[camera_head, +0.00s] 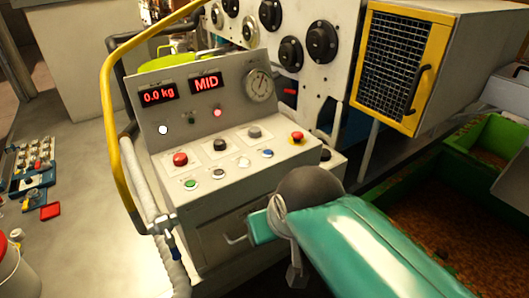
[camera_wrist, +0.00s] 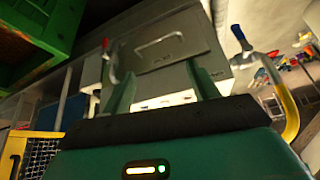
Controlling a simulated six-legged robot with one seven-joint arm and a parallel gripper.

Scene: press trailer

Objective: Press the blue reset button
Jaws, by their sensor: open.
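The blue button is not distinguishable in the wrist view. My gripper appears apart from the button in the head view.
A yellow rail (camera_head: 105,95) and hose stand at left. A mesh-fronted yellow box (camera_head: 393,65) and green bins (camera_head: 495,145) are at right.

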